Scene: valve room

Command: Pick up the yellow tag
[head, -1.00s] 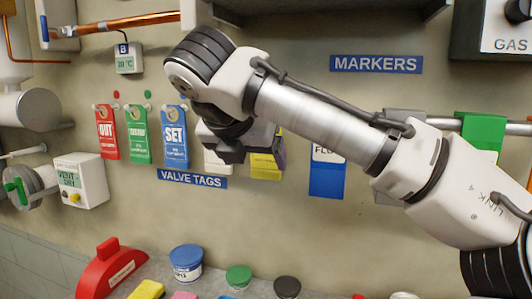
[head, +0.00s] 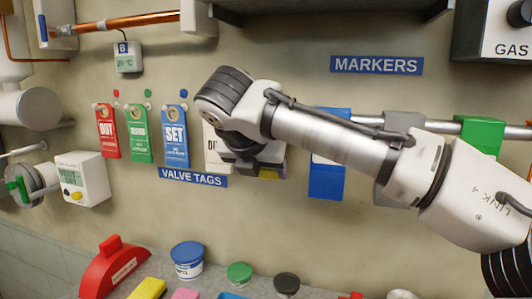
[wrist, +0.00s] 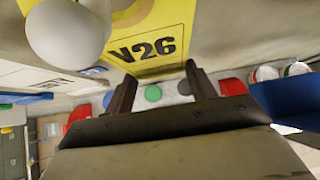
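The yellow tag (head: 267,173) hangs on the wall, right of the white tag; in the head view my gripper hides most of it. In the wrist view the yellow tag (wrist: 178,22) fills the top middle, with "V26" in black. My gripper (head: 262,165) is at the tag in the head view. In the wrist view its two dark fingers (wrist: 161,88) are apart with nothing visibly held, and the tag's lower edge shows just beyond their tips. I cannot tell whether the tag is between them.
A white round knob (wrist: 65,32) overlaps the yellow tag's left side. A white tag (head: 212,150) hangs close on the left, beyond it blue (head: 174,140), green (head: 139,135) and red tags (head: 107,133). A blue holder (head: 326,180) is to the right. Coloured tubs stand on the counter below.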

